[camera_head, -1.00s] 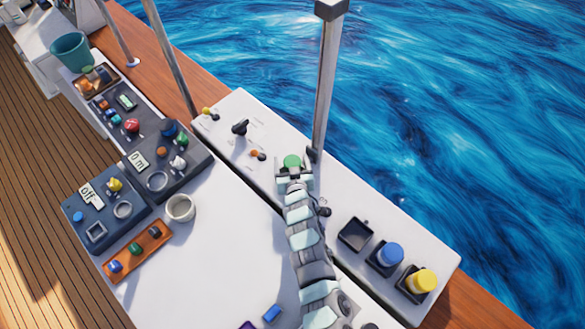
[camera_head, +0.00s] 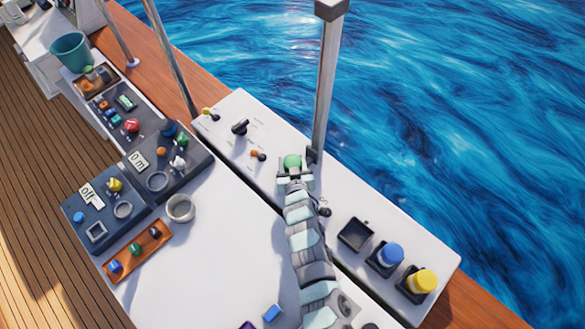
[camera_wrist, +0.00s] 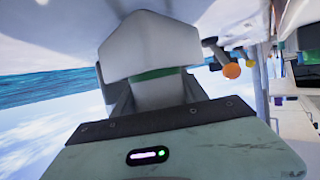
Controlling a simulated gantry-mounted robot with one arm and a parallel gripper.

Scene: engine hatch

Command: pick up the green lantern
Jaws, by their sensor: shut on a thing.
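The green lantern (camera_head: 292,161) shows as a round green top at the far end of my arm in the head view, over the white console (camera_head: 345,207). My gripper (camera_head: 293,172) is at the lantern and shut on it. In the wrist view a green band of the lantern (camera_wrist: 156,73) shows just behind my gripper's pale finger; most of the lantern is hidden by the gripper. I cannot tell whether the lantern touches the console.
A metal post (camera_head: 327,90) stands close behind the lantern. An orange-tipped lever (camera_head: 258,155) is to its left. An empty dark holder (camera_head: 356,234), a blue lantern (camera_head: 391,256) and a yellow lantern (camera_head: 423,282) are at the right.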

